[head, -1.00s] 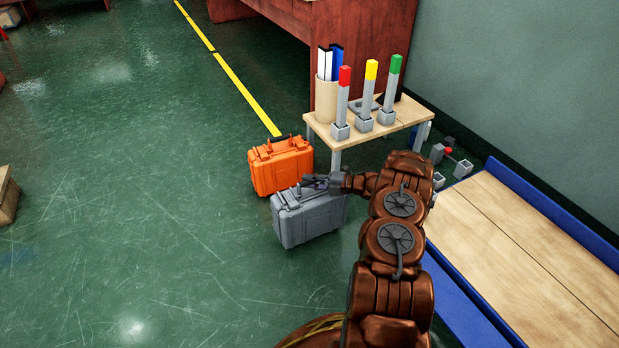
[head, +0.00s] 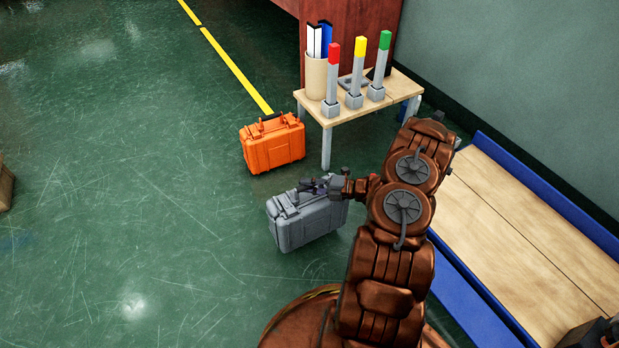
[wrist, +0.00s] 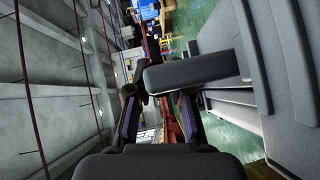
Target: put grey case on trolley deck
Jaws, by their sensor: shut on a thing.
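The grey case (head: 305,220) hangs from my gripper (head: 314,186) in the head view, upright, in front of the orange case. My gripper is shut on the case's handle at its top. In the wrist view the two fingers (wrist: 158,115) close around the dark handle (wrist: 195,72), and the grey case body (wrist: 285,80) fills the right side. Whether the case is clear of the floor is hard to tell.
An orange case (head: 273,145) stands on the floor behind the grey case. A small wooden table (head: 345,112) holds red, yellow and green posts and a holder with folders. The green floor on the left is open.

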